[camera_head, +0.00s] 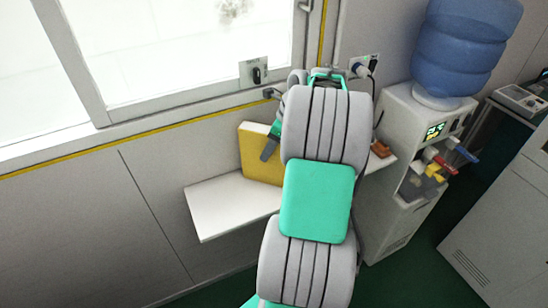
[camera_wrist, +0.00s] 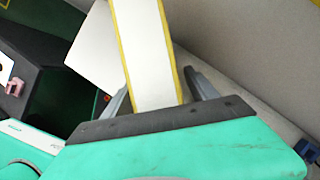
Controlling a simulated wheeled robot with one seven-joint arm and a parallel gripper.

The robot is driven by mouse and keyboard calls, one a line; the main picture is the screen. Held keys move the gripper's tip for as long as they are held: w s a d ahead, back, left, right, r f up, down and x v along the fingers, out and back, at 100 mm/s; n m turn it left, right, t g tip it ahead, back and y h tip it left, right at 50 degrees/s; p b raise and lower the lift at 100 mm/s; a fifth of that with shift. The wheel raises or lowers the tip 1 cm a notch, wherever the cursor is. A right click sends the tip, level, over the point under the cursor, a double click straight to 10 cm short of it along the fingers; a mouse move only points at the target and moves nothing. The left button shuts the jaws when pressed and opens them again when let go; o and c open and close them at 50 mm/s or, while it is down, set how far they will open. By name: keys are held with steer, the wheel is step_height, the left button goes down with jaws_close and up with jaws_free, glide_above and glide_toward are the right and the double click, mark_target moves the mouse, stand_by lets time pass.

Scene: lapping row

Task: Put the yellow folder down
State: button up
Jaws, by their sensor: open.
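The yellow folder (camera_head: 257,155) stands upright on a white wall shelf (camera_head: 225,205), close to the wall under the window. Part of it is hidden behind my arm. In the wrist view the folder (camera_wrist: 148,45) shows its white side with yellow edges and lies between my two fingers. My gripper (camera_wrist: 157,88) is open around it; a gap shows at the right finger, and I cannot tell whether the left one touches. In the head view one dark finger shows against the folder, and the rest of the gripper is hidden by my arm.
A water dispenser (camera_head: 405,150) with a blue bottle (camera_head: 465,45) stands right of the shelf. A small reddish-brown object (camera_head: 380,148) lies at the shelf's right end. A switch (camera_head: 255,73) and a socket with a plug are on the wall. The shelf's left end is bare.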

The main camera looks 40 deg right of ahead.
stand_by(0.4)
jaws_close()
stand_by(0.5)
stand_by(0.4)
